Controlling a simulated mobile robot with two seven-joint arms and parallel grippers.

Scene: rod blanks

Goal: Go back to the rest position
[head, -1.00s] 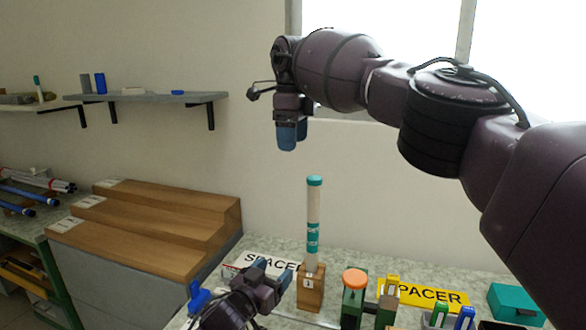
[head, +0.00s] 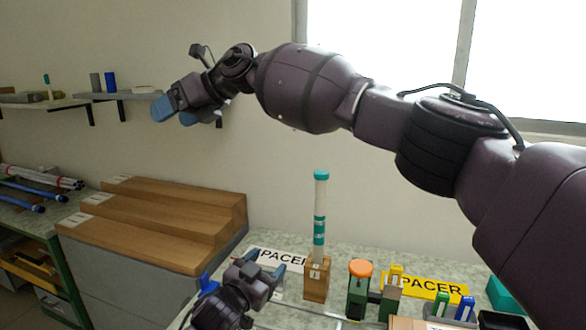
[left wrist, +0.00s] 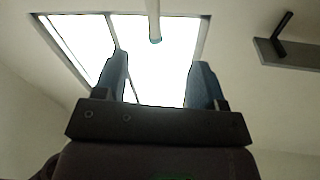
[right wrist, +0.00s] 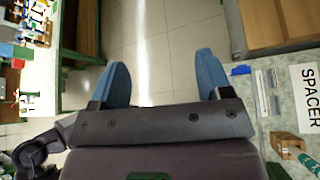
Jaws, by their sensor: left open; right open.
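My right gripper (head: 180,113) is open and empty, raised in front of the wall and pointing left and downward. Its spread blue fingers show in the right wrist view (right wrist: 158,85) with floor between them. My left gripper (head: 243,274) is open, low at the front of the bench, with its fingers apart. In the left wrist view (left wrist: 158,85) nothing is between its fingertips; a pale rod end with a teal tip (left wrist: 155,30) shows beyond them against the window. That white and teal rod (head: 320,210) stands upright in a wooden block (head: 316,280), apart from both grippers.
An orange-capped green holder (head: 359,285), a yellow sign (head: 430,285) and a teal box (head: 503,295) are on the bench to the right. Wooden steps (head: 150,230) stand left of the bench. A wall shelf (head: 140,96) is behind my right gripper.

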